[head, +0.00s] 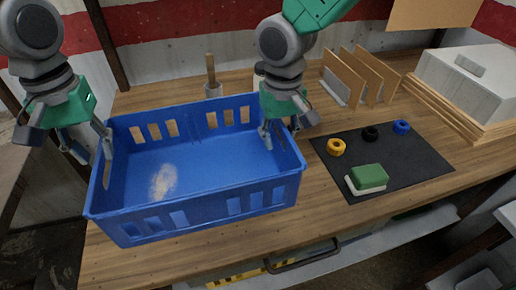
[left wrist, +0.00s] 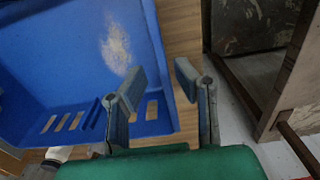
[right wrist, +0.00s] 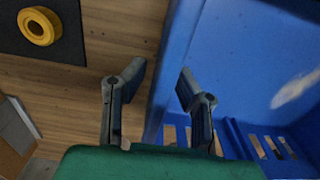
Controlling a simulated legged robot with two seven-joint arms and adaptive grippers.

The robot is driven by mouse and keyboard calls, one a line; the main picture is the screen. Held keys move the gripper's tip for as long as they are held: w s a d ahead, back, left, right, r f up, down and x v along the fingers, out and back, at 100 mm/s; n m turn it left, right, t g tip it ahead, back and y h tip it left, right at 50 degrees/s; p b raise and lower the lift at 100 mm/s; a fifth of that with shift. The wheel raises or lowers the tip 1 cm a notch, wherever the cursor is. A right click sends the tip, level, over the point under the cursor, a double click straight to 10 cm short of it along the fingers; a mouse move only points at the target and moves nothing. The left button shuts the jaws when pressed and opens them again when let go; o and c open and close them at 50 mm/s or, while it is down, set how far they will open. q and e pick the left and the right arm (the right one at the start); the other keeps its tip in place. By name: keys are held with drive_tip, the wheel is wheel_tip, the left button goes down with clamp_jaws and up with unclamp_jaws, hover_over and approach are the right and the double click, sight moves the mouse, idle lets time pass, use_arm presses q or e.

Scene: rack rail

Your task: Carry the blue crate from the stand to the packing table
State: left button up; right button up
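The blue crate (head: 190,218) is on the left part of the wooden table (head: 320,225), close to its left edge. It is empty apart from a pale worn patch on its floor. My left gripper (head: 88,142) is at the crate's left wall. In the left wrist view its fingers (left wrist: 158,82) are apart, one over the inside of the crate and one outside. My right gripper (head: 280,132) is at the right wall. In the right wrist view its fingers (right wrist: 157,85) are apart, on either side of the wall, with a gap between them.
Right of the crate, a black mat (head: 400,170) holds yellow, black and blue rolls and a green-and-white block (head: 368,178). Behind are wooden dividers (head: 362,75), a grey box (head: 470,75) and a cup (head: 213,88). A drawer handle (head: 302,260) sits below the table's front edge.

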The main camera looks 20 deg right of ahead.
use_arm(q)
wheel_tip(320, 180, up, 4)
drive_tip(key=shift+r, duration=0.1)
use_arm(e)
wheel_tip(320, 180, up, 12)
drive_tip(key=shift+w+f, duration=0.1)
idle(0.3)
use_arm(q)
drive_tip(key=shift+d, duration=0.1)
